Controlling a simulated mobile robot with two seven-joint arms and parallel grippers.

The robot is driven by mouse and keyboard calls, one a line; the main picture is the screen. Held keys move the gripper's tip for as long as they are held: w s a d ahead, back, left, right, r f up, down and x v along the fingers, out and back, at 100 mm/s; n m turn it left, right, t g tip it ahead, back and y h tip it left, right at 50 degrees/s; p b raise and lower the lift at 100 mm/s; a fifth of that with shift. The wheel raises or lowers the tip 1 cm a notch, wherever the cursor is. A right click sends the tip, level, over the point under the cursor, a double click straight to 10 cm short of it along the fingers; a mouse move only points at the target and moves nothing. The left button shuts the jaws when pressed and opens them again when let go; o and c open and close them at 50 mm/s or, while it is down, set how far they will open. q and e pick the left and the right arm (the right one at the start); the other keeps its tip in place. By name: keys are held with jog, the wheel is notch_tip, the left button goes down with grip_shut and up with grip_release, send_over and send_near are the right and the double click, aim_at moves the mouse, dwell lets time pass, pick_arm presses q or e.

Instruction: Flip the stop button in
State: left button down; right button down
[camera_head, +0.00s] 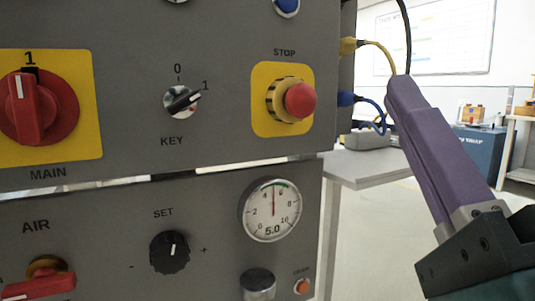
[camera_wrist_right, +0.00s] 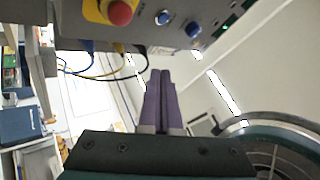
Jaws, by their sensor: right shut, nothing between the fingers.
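The stop button (camera_head: 299,100) is a red mushroom knob on a yellow plate (camera_head: 263,124) under the label STOP, at the right side of the grey panel. It also shows at the top of the right wrist view (camera_wrist_right: 121,13). My right gripper (camera_head: 402,84) has purple fingers, shut and empty. It is to the right of the panel's edge, apart from the button. In the right wrist view its fingers (camera_wrist_right: 160,74) lie together, below and to the right of the button. My left gripper is not in view.
The panel carries a red MAIN switch (camera_head: 20,100), a KEY switch (camera_head: 181,101), a SET knob (camera_head: 170,252) and a gauge (camera_head: 270,211) reading about 5. Yellow and blue cables (camera_head: 379,119) leave the panel's right edge close to my fingers. A grey table (camera_head: 372,166) stands behind.

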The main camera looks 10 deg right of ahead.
aim_at(302, 101)
jog(key=shift+s+f, duration=0.1)
jog(key=shift+f, duration=0.15)
jog(key=w+a+b, duration=0.3)
jog(key=w, duration=0.5)
jog(key=shift+w, duration=0.15)
dwell(0.3)
dwell(1.9)
jog(key=shift+w+a+b, duration=0.1)
jog(key=shift+w+b, duration=0.2)
jog(key=shift+w, duration=0.1)
